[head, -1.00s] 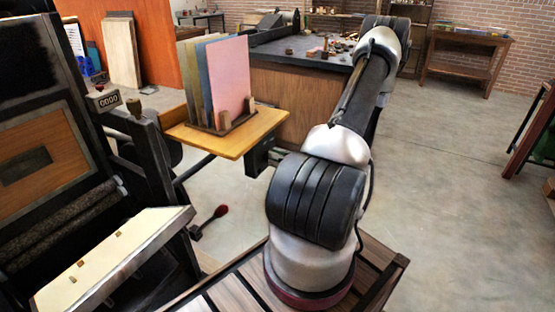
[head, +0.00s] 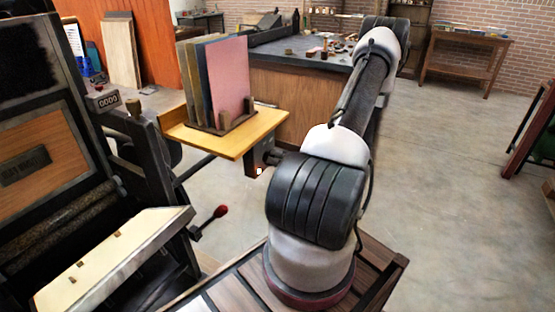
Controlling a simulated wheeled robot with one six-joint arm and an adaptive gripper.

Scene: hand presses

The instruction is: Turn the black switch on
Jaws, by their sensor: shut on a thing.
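A dark switch box (head: 257,161) hangs under the right end of the yellow wooden shelf (head: 238,141), left of my arm. A small white-orange light (head: 260,171) shows at its lower edge. The black switch is too small and covered to make out clearly. The dark tip of my gripper (head: 273,157) shows at the box's right side, touching or very close to it. The rest of my gripper is hidden behind my own arm's big black shoulder joint. It is shut on what appears to be the black switch.
Upright coloured boards (head: 228,84) stand in a rack on the shelf. A press with a counter (head: 104,101) and a tilted cream board (head: 110,262) fills the left. A red-knobbed lever (head: 220,211) sticks out below the shelf. A workbench (head: 300,90) stands behind.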

